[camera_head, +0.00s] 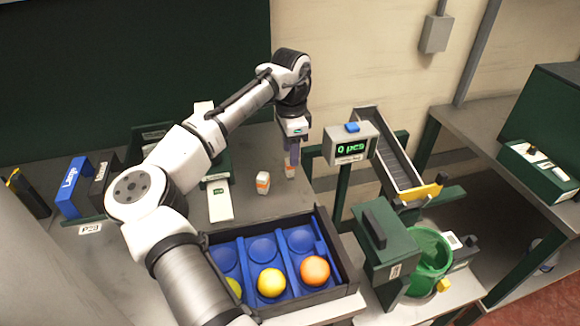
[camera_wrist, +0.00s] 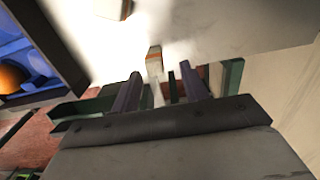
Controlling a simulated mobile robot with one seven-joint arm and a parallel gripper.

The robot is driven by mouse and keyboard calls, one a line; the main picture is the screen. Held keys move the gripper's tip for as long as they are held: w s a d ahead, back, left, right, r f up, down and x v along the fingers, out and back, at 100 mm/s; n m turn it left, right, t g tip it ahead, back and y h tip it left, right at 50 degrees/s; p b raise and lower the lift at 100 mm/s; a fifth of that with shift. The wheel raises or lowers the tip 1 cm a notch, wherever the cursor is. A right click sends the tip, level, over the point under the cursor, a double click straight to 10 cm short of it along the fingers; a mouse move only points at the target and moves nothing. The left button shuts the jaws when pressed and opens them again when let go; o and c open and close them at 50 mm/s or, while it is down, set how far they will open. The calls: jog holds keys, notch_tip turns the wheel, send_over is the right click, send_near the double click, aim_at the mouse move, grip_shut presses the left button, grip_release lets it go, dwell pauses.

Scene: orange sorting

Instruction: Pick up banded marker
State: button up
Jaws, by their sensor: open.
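Two small white markers with orange bands stand on the grey table in the head view. One banded marker (camera_head: 290,172) is right below my gripper (camera_head: 292,160); the other banded marker (camera_head: 263,183) stands to its left. In the wrist view, one banded marker (camera_wrist: 154,64) shows in the gap between the two purple fingers of my gripper (camera_wrist: 158,82), at or just past their tips. The other marker (camera_wrist: 113,8) is at the top edge. The fingers are apart. I cannot tell how far the marker is between them.
A counter display (camera_head: 350,145) reading "0 pcs" and a sloping chute (camera_head: 390,150) stand to the right. A white-topped device (camera_head: 219,200) lies left of the markers.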

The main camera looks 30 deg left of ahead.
aim_at(290, 175)
jog(key=f+p, duration=0.1)
jog(key=f, duration=0.3)
jog(key=shift+s+d+p, duration=0.1)
jog(key=shift+s+p, duration=0.3)
jog(key=shift+f, duration=0.4)
jog(key=shift+c, duration=0.5)
grip_shut()
